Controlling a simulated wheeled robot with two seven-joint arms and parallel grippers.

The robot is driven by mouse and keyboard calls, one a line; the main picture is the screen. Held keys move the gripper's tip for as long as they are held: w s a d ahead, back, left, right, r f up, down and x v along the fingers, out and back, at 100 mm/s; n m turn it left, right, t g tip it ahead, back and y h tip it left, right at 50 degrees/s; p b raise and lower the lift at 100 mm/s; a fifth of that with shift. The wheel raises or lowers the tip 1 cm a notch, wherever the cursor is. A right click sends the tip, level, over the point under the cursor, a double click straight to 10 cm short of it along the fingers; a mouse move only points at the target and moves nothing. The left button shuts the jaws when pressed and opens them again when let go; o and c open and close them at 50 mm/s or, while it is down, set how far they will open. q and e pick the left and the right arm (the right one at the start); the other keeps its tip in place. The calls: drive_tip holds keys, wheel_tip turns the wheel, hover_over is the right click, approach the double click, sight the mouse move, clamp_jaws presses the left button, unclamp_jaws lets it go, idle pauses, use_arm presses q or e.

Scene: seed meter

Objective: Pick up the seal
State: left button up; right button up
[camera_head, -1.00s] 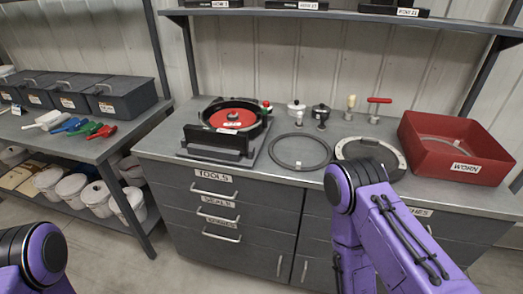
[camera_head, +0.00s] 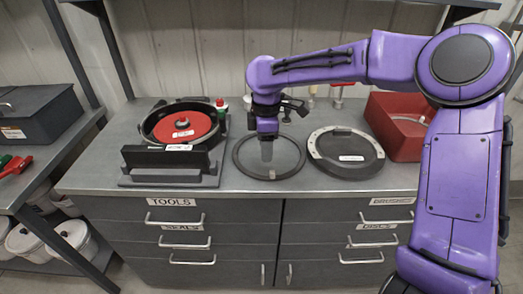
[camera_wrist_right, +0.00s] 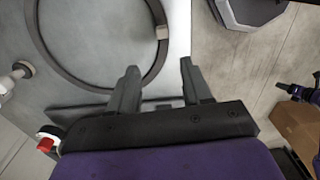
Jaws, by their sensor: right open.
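The seal is a thin dark ring (camera_head: 268,178) lying flat on the grey bench, between the round red-and-black housing and the disc with a pale rim. In the right wrist view the ring (camera_wrist_right: 62,70) fills the upper left, with a small pale patch on its right side. My right gripper (camera_head: 267,152) points down over the ring in the head view. In the right wrist view its two fingers (camera_wrist_right: 158,82) are apart, with nothing between them; the ring lies beyond them, mostly to the left. My left gripper is out of view.
The housing with its red disc (camera_head: 182,127) stands at left on a dark stand. The pale-rimmed dark disc (camera_head: 345,170) lies just right of the ring. A red bin (camera_head: 392,110) is at the back right, partly behind my arm. The bench's front edge runs close by the ring.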

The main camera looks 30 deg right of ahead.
sight(271, 172)
drive_tip(key=s+f, duration=0.1)
drive_tip(key=f, duration=0.1)
drive_tip(key=s+d+f, duration=0.1)
drive_tip(key=f, duration=0.1)
drive_tip(key=shift+s+p, duration=0.3)
drive_tip(key=shift+s, duration=0.05)
drive_tip(key=f, duration=0.1)
drive_tip(key=w+f, duration=0.1)
drive_tip(key=f, duration=0.1)
drive_tip(key=w+f, duration=0.1)
drive_tip(key=shift+f, duration=0.2)
drive_tip(key=shift+s+a+r, duration=0.1)
drive_tip(key=shift+s+r, duration=0.1)
drive_tip(key=shift+s, duration=0.1)
drive_tip(key=shift+s+r, duration=0.1)
drive_tip(key=shift+s, duration=0.05)
drive_tip(key=c, duration=0.4)
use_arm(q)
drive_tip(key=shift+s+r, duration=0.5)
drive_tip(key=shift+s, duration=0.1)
use_arm(e)
clamp_jaws()
